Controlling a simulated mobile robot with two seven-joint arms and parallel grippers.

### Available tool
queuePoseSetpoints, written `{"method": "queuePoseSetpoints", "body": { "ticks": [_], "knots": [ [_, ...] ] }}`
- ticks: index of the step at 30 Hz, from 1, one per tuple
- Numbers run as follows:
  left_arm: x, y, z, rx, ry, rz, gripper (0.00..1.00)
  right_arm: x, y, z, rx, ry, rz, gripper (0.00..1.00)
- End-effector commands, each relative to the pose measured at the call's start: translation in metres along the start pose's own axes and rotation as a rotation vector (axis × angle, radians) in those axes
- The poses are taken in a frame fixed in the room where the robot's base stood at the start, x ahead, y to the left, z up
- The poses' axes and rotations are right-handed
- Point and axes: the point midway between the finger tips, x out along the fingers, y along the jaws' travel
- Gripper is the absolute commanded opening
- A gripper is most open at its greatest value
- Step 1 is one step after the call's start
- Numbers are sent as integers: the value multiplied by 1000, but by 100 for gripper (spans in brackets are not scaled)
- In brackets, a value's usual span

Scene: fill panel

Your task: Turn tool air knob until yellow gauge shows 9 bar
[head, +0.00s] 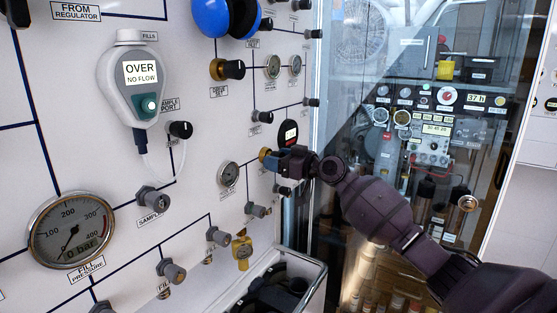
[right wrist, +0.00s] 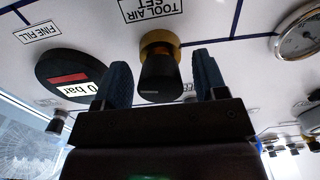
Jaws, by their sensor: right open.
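The tool air knob (right wrist: 158,78) is black with a brass collar, below an upside-down "TOOL AIR SET" label in the right wrist view. In the head view its brass collar (head: 264,154) shows and my gripper hides the rest. My right gripper (right wrist: 163,75) is open, with one finger on each side of the knob; I cannot tell whether they touch it. A black oval gauge (right wrist: 70,75) beside the knob has a red bar and a pale display ending in "0 bar". It also shows in the head view (head: 288,133).
A round dial gauge (head: 228,174) sits left of the knob. The fill pressure gauge (head: 71,230) reads 0 bar. A glass pane (head: 350,110) stands to the right.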

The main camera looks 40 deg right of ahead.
Motion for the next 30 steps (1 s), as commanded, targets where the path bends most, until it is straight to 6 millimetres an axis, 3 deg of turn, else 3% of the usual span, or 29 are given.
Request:
{"method": "queuePoseSetpoints", "body": {
  "ticks": [2, 11, 20, 30],
  "knots": [
    [0, 0, 0, 0, 0, 0, 43, 0, 0, 0, 0, 0, 0, 62],
    [0, 0, 0, 0, -1, 0, 43, 0, 0, 0, 1, 0, 0, 18],
    [-1, 0, -2, 0, 2, 0, 43, 0, 0, 0, 39, 0, 0, 18],
    [-5, -1, -12, 0, 12, -1, 43, 0, 0, -2, 263, 1, 1, 18]
  ]
}}
